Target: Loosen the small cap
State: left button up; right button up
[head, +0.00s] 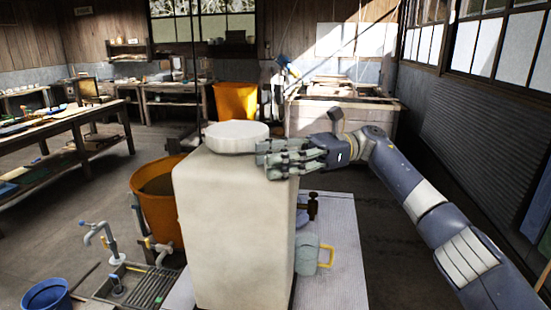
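A white round cap (236,136) lies flat on top of a tall pale mould block (232,225), a little left of the picture's centre in the head view. My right gripper (266,160) comes in from the right, its grey fingers pointing left. The fingers are stretched out with gaps between them and nothing shows held in them. Their tips are at the cap's right edge and overlap the block's upper right corner; I cannot tell whether they touch. My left gripper is not in view.
An orange tub (160,205) stands close left of the block, with a tap (100,237) and floor grate (137,285) in front. A teal container (309,264) stands right of the block. A workbench (70,135) is at the left. Floor is clear at the right.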

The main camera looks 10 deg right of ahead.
dwell(0.3)
jog(key=w+d, duration=0.1)
jog(key=d, duration=0.6)
jog(key=shift+d, duration=0.15)
jog(key=shift+w, duration=0.1)
dwell(0.4)
